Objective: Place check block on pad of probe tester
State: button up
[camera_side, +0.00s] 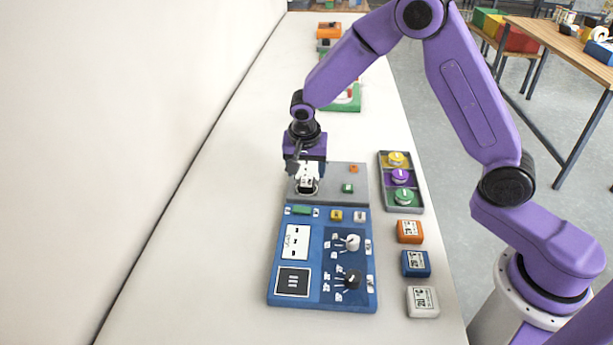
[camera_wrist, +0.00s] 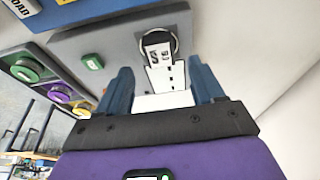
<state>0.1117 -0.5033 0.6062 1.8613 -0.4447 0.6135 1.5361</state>
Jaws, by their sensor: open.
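The probe tester is a blue console (camera_side: 323,262) with a grey plate (camera_side: 333,176) at its far end. A round ringed pad (camera_wrist: 174,41) sits on that plate in the wrist view. A white piece with black print (camera_wrist: 157,58), seemingly the check block, stands at the pad, overlapping the ring; whether it rests fully on it I cannot tell. In the side view the white piece (camera_side: 307,172) is partly hidden by my gripper. My gripper (camera_wrist: 162,80) is open, its two blue-grey fingers on either side of the white piece, with gaps visible.
A grey tray (camera_side: 415,206) with yellow, purple and green round buttons is right of the tester. Orange (camera_side: 409,231), blue (camera_side: 416,263) and white (camera_side: 423,301) labelled blocks lie in front of it. A wall runs along the left; the table between is clear.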

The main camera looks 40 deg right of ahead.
jog(key=v, duration=0.7)
jog(key=shift+r, duration=0.35)
jog(key=shift+s+a, duration=0.1)
jog(key=shift+s, duration=0.1)
jog(key=s+d+r+n+g+y, duration=0.1)
jog(key=s+d+r+n, duration=0.1)
jog(key=s+n, duration=0.8)
jog(key=s+d+r+n+g+y, duration=0.1)
jog(key=s+d+n, duration=0.2)
jog(key=s+n, duration=0.8)
jog(key=s, duration=1.3)
jog(key=shift+d+r+n+y, duration=0.15)
jog(key=shift+r+n+y, duration=0.15)
jog(key=shift+r, duration=0.1)
jog(key=shift+w, duration=0.1)
